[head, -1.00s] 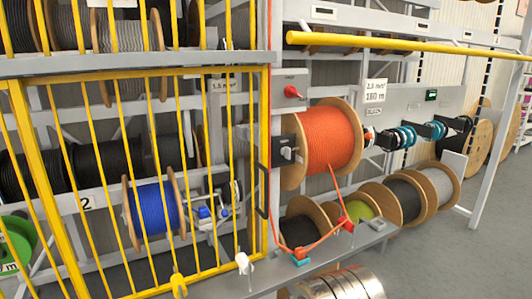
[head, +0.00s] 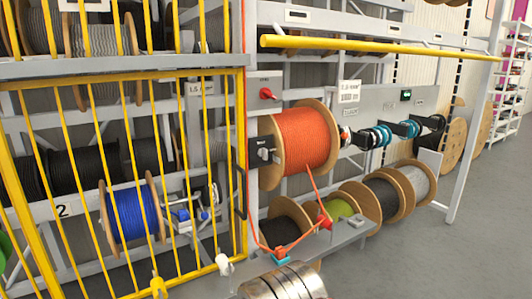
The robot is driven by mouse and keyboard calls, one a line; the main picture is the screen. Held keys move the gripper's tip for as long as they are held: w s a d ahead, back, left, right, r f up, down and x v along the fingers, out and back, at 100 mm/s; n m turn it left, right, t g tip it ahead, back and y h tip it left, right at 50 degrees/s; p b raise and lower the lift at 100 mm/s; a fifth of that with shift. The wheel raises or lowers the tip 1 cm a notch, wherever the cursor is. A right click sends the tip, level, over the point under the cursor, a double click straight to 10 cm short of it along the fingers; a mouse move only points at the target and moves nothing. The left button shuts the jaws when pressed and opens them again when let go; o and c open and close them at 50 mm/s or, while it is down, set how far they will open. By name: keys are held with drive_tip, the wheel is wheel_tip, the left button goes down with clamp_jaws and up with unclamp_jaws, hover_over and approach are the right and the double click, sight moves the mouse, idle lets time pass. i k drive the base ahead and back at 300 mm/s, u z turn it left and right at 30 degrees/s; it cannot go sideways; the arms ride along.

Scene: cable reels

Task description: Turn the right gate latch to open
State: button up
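A yellow barred gate (head: 120,78) stands closed across the left shelf bay. Low on its frame, near its right corner, is a small white latch-like fitting (head: 222,264). A yellow fitting (head: 158,287) sits further left at the bottom edge. A dark upright handle (head: 241,195) is at the gate's right edge. I cannot tell for certain which of these is the right gate latch, or its turn position. My gripper is not in view; a shiny metal cylinder at the bottom is probably part of my arm, apart from the gate in the picture.
A yellow horizontal bar (head: 375,45) runs above. Several reels stand low on the right. Grey floor (head: 420,260) is clear at lower right.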

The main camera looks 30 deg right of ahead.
sight(264, 152)
drive_tip(key=z, duration=0.05)
drive_tip(key=i, duration=1)
drive_tip(key=u, duration=0.1)
